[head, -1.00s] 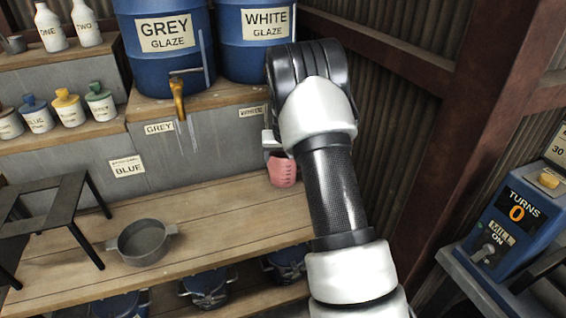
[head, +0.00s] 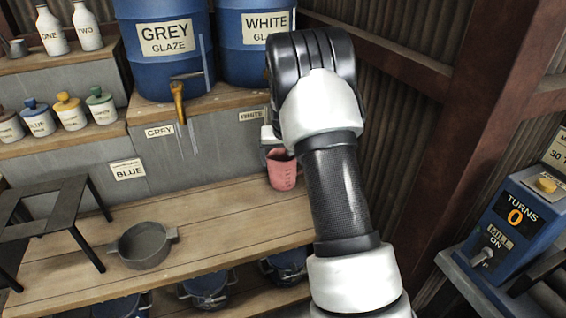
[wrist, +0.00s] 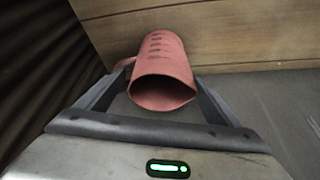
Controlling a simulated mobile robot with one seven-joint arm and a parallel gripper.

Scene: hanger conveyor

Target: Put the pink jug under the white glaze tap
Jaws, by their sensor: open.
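The pink jug (head: 283,172) stands on the wooden bench below the white glaze barrel (head: 255,42), with markings on its side. It also shows in the wrist view (wrist: 162,72), its mouth toward the camera. My gripper (wrist: 160,84) is open, with one finger on each side of the jug; I cannot tell whether they touch it. In the head view, my arm hides most of the gripper and the area below the white barrel. The white glaze tap is hidden behind my arm. The small WHITE label (head: 251,115) shows on the step's front.
The grey glaze barrel (head: 165,50) with its brass tap (head: 178,100) is to the left. A grey pan (head: 144,245) and black stand (head: 45,215) are on the bench's left. Bench between pan and jug is clear. A blue mill box (head: 510,225) is at right.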

